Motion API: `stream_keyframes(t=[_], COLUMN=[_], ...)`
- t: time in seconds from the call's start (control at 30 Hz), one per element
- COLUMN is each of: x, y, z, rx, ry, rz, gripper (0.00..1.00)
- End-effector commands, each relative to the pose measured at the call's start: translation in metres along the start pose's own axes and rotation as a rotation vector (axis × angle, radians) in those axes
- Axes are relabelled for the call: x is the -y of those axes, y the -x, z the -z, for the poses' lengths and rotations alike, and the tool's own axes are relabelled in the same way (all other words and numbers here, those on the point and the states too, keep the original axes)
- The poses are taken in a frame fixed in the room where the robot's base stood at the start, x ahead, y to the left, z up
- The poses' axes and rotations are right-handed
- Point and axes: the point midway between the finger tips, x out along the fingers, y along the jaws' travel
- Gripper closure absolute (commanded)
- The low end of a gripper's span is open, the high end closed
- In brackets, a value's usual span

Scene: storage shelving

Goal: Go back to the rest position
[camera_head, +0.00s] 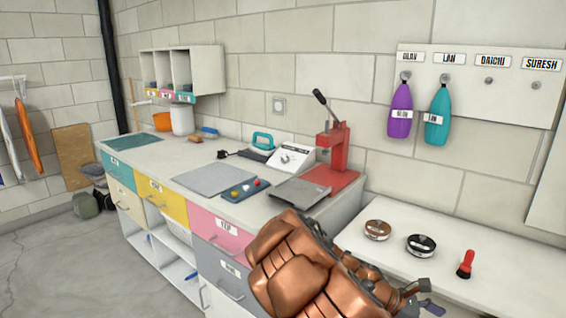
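My copper-coloured arm (300,275) rises from the bottom edge, in front of the grey drawer and the near end of the workbench. My gripper (418,296) is at its right end, low in the picture, over the front part of the white side table. Only small dark parts of it show, and I cannot tell whether the fingers are open or shut. A small purple thing (433,308) shows just beside the gripper at the bottom edge. I cannot tell whether they touch.
The side table (395,215) holds a brown round tin (377,230), a black one (421,244) and a red torch-like object (466,264). A red press (335,160) stands on the workbench (150,150). Purple (400,108) and teal (437,118) pouches hang on the wall. Floor at left is open.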

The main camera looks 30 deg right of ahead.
Motion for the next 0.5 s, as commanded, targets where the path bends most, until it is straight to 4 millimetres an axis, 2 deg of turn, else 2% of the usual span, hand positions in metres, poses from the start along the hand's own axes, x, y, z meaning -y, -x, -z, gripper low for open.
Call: stream_keyframes(t=[0.27,0.5], x=[0.018,0.042], y=[0.014,0.038], z=[0.001,0.009], rx=[-0.054,-0.145], ry=[-0.122,-0.272], rz=[0.031,0.066], gripper=[0.20,0.20])
